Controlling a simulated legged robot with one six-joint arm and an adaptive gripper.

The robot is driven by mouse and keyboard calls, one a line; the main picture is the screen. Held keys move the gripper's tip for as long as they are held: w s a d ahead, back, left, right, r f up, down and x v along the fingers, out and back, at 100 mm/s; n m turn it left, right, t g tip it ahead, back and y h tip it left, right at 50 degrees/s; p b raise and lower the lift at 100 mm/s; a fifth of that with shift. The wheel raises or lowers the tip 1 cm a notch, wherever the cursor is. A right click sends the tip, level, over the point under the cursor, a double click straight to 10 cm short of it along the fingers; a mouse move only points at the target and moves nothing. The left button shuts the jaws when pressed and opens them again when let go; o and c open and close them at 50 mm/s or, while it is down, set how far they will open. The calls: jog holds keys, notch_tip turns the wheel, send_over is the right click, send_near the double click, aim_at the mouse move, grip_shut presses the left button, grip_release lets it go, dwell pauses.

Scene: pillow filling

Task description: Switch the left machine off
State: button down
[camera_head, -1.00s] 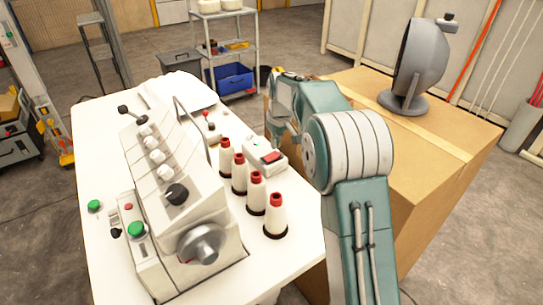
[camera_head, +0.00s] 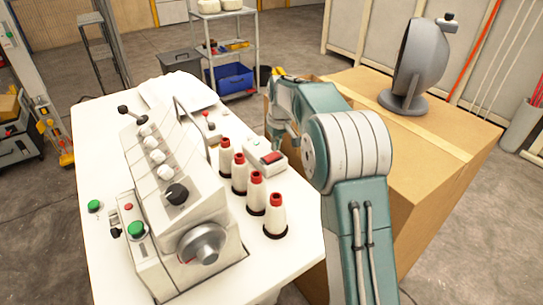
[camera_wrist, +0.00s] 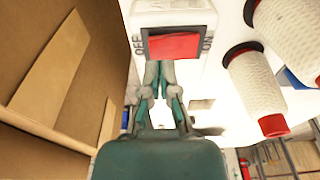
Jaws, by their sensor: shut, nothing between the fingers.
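A white machine (camera_head: 185,215) with knobs and a grey wheel stands on the left of the white table. A white switch box (camera_head: 262,148) with a red rocker switch (camera_head: 271,158) lies right of the thread cones. In the wrist view, the red rocker (camera_wrist: 175,46) sits in a dark frame, with OFF marked on its left and ON on its right. I cannot tell which side is pressed. My gripper (camera_wrist: 159,68) is shut and empty, its fingertips close to the rocker's lower edge in that view. I cannot tell whether they touch it. The head view mostly hides the fingers.
Several white cones with red tops (camera_head: 257,193) stand between the machine and the box. A cardboard box (camera_head: 425,140) with a grey round device (camera_head: 420,60) on it is to the right. A green button (camera_head: 94,206) is at the table's left.

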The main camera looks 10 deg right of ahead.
aim_at(276, 154)
jog(key=shift+f, duration=0.85)
dwell(0.5)
jog(key=shift+r, duration=3.5)
jog(key=s+r+m+t, duration=0.1)
jog(key=s+r, duration=0.4)
jog(key=s, duration=0.4)
jog(key=s+r+m+t, duration=0.1)
jog(key=s+r, duration=0.4)
jog(key=s, duration=0.4)
jog(key=s+f+m+t, duration=0.1)
jog(key=s+f, duration=0.1)
jog(key=s, duration=0.8)
jog(key=s+f+m+t, duration=0.1)
jog(key=s+f, duration=0.2)
jog(key=s, duration=0.8)
jog(key=shift+f+h, duration=0.25)
jog(key=shift+h, duration=0.15)
